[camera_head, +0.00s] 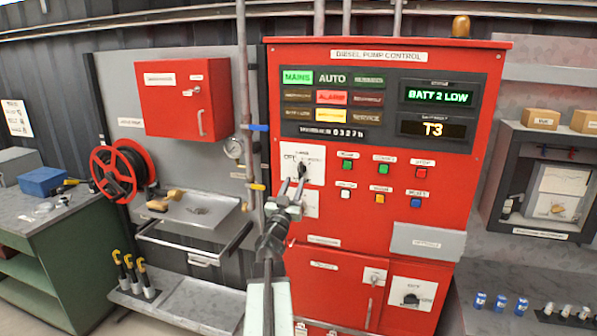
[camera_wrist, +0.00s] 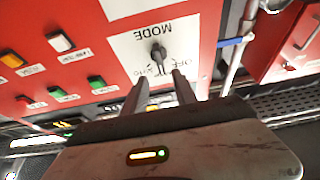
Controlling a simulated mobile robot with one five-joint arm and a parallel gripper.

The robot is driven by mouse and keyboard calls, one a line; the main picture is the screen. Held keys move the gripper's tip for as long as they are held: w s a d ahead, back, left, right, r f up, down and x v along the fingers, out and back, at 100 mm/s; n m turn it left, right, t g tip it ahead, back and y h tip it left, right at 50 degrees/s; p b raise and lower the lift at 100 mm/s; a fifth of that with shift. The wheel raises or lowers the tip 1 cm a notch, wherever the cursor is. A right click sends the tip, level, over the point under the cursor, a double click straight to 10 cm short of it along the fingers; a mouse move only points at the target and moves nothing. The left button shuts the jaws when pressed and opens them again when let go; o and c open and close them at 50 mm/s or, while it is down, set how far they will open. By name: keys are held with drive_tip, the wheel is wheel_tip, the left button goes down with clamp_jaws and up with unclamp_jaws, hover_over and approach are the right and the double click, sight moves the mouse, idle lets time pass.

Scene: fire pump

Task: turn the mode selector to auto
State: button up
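The mode selector is a dark knob (camera_head: 302,170) on a white plate at the left of the red diesel pump control panel (camera_head: 475,120). In the wrist view the knob (camera_wrist: 158,52) shows upside down with the word MODE beside it. My gripper (camera_head: 292,183) is in front of the plate.
Several coloured push buttons (camera_head: 384,169) sit right of the selector. The AUTO tile (camera_head: 332,79) looks dark, while the MAINS tile (camera_head: 298,77) is bright green. A vertical pipe (camera_head: 247,100) with blue and yellow handles runs close left of the panel. A grey box (camera_head: 428,241) juts out lower right.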

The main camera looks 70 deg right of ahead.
sight(300, 169)
drive_tip(key=p+x, duration=0.2)
drive_tip(key=x, duration=0.5)
drive_tip(key=shift+w+d+p, duration=0.1)
drive_tip(key=shift+d+p, duration=0.1)
drive_tip(key=shift+p, duration=0.1)
drive_tip(key=shift+a, duration=0.1)
clamp_jaws()
drive_tip(key=shift+m, duration=0.3)
drive_tip(key=m+g, duration=0.1)
drive_tip(key=m, duration=0.2)
drive_tip(key=m+g, duration=0.2)
drive_tip(key=m, duration=0.1)
drive_tip(key=shift+a+r+y+p, duration=0.1)
drive_tip(key=shift+y+p, duration=0.25)
drive_tip(key=shift+y, duration=0.05)
drive_tip(key=shift+s+m+g+y+p, duration=0.15)
drive_tip(key=shift+m+g+y+p, duration=0.5)
drive_tip(key=shift+m, duration=1.1)
drive_tip(key=shift+s+m+g+y+p, duration=0.15)
drive_tip(key=shift+m+g+p, duration=0.2)
drive_tip(key=shift+m+g, duration=1)
drive_tip(key=shift+m+t, duration=0.4)
drive_tip(key=shift+m, duration=0.1)
